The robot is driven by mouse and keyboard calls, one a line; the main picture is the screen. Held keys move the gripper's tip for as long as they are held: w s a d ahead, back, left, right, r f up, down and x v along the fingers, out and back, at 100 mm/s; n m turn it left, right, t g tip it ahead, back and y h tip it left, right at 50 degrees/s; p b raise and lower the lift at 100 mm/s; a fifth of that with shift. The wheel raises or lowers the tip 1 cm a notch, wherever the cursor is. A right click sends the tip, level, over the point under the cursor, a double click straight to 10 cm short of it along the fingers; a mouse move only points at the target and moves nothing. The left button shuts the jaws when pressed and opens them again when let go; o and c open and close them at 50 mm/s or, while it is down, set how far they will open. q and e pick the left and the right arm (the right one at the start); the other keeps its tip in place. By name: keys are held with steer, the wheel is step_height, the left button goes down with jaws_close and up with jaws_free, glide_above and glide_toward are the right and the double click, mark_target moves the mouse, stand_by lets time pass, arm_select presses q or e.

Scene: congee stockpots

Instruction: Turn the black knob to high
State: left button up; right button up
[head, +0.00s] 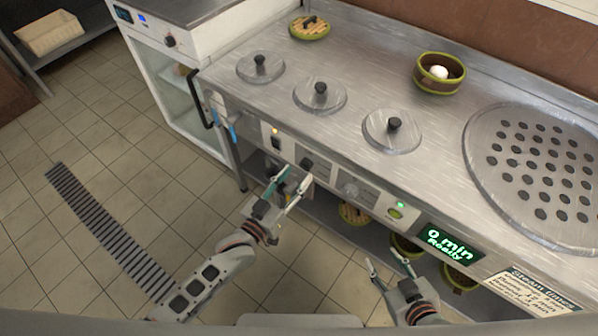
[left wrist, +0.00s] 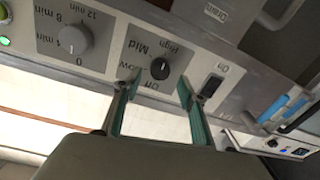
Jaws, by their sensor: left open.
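The black knob (left wrist: 160,68) is on the grey front panel in the left wrist view, on a plate with Off, Low, Mid and High labels that appear upside down. Its exact pointer setting is too small to tell. In the head view the knob (head: 306,163) is a small dark spot, partly crowded by my gripper. My left gripper (head: 287,188) is open in front of the panel. In the left wrist view its two teal-padded fingers (left wrist: 156,88) stand to either side just short of the knob, with nothing between them. My right gripper (head: 383,259) is open and empty, lower right.
Beside the knob are a black rocker switch (left wrist: 211,86) and a grey timer dial (left wrist: 76,39). A green-lit display (head: 447,245) is further right on the panel. Lidded pots (head: 320,95) and a green-rimmed bowl (head: 440,77) are on the counter.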

arm_select(q)
steer(key=v, duration=0.9)
steer(key=shift+s, duration=0.25)
